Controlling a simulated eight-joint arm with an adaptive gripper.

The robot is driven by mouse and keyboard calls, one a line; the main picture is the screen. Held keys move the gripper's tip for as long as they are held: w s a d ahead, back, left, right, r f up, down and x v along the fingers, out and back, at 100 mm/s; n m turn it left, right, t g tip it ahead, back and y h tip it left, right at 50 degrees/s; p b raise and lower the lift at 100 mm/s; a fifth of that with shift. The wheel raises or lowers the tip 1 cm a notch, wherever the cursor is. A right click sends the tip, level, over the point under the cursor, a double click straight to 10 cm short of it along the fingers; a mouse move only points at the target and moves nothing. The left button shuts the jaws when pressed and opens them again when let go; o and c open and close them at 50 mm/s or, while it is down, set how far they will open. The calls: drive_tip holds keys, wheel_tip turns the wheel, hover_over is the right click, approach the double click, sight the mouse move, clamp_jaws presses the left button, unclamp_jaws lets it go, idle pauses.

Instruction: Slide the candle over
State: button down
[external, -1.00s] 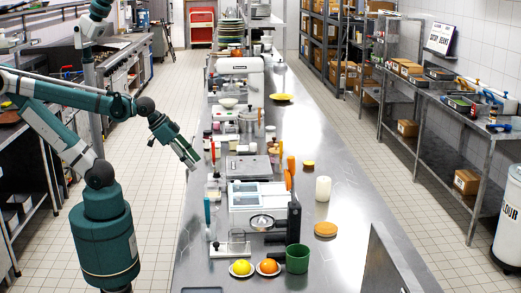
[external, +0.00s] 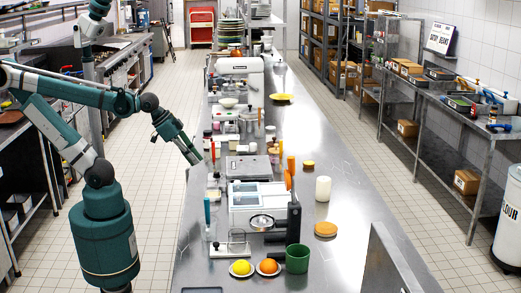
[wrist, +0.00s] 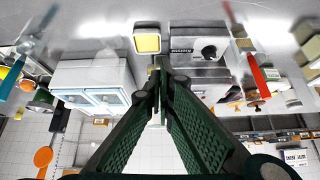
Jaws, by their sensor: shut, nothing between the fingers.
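A white cylindrical candle (external: 323,189) stands upright on the steel table, right of the middle, behind a round wooden lid. My gripper (external: 198,161) is at the table's left edge, pointing down and to the right, well to the left of the candle and apart from it. In the wrist view my gripper (wrist: 159,68) shows its two green fingers closed together at the tips, with nothing between them. I cannot make out the candle in the wrist view.
A white machine (external: 246,200) and a grey box (external: 249,168) stand between my gripper and the candle. The wooden lid (external: 326,229) and a green mug (external: 298,258) are nearer the front. The table to the candle's right is clear.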

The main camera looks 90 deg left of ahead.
drive_tip(key=w+d+r+m+g+p, duration=0.1)
drive_tip(key=w+r+m+p, duration=0.1)
drive_tip(key=w+r, duration=0.4)
drive_tip(key=w+d+r+m+g+p, duration=0.1)
drive_tip(key=w+d+r+m+p, duration=0.15)
drive_tip(key=w, duration=0.55)
drive_tip(key=m+g+p, duration=0.5)
drive_tip(key=m+p, duration=0.7)
drive_tip(key=m, duration=0.1)
hover_over(325, 206)
drive_tip(key=d, duration=0.4)
wheel_tip(325, 206, down, 12)
drive_tip(key=shift+f, duration=0.15)
drive_tip(key=shift+f, duration=0.1)
wheel_tip(325, 206, down, 10)
drive_tip(key=shift+r, duration=0.2)
drive_tip(key=a, duration=0.2)
drive_tip(key=shift+s+a, duration=0.1)
drive_tip(key=shift+a, duration=0.25)
drive_tip(key=shift+a+f, duration=0.1)
drive_tip(key=shift+a, duration=0.5)
